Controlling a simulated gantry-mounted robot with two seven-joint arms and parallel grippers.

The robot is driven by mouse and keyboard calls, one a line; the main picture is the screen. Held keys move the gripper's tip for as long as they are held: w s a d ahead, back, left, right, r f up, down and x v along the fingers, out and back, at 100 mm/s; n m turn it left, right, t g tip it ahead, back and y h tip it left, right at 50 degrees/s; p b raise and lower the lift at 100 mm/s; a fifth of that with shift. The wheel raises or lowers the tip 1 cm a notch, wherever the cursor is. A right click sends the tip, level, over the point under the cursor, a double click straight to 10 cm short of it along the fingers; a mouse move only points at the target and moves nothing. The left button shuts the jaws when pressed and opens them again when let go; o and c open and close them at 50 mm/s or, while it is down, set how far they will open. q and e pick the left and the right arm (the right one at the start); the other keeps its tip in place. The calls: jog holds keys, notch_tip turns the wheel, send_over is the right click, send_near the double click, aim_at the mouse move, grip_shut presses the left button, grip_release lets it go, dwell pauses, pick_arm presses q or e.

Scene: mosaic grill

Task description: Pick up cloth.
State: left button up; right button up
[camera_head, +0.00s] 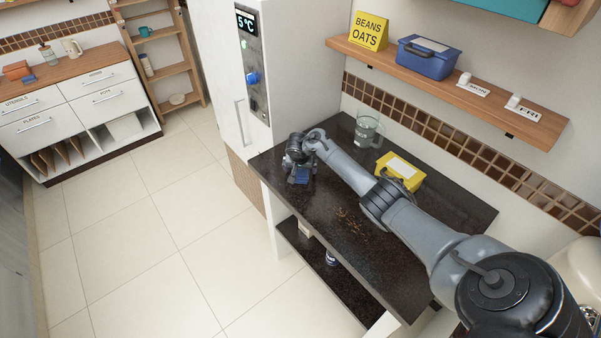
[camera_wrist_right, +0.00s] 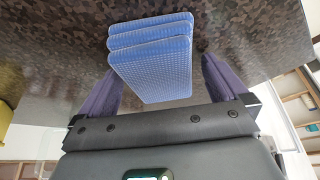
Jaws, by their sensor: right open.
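The cloth (camera_head: 300,175) is a blue, folded, textured pad at the far left end of the dark counter. In the right wrist view the cloth (camera_wrist_right: 152,62) shows as several stacked layers against the dark speckled counter top. My right gripper (camera_head: 297,163) is over the cloth at that end of the counter. Its two purple-grey fingers stand apart, one on each side of the cloth, with gaps visible, so it is open. In the head view the gripper hides part of the cloth. My left gripper is not in view.
Brown crumbs (camera_head: 352,219) lie on the counter (camera_head: 325,205). A yellow box (camera_head: 400,171) and a glass jug (camera_head: 367,130) stand towards the wall. A wooden shelf (camera_head: 440,77) runs above. A white fridge (camera_head: 222,75) adjoins the counter's left end.

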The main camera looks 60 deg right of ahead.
dwell(0.4)
jog(key=shift+f, duration=0.1)
jog(key=shift+c, duration=0.5)
jog(key=c, duration=1)
jog(key=shift+o, duration=0.2)
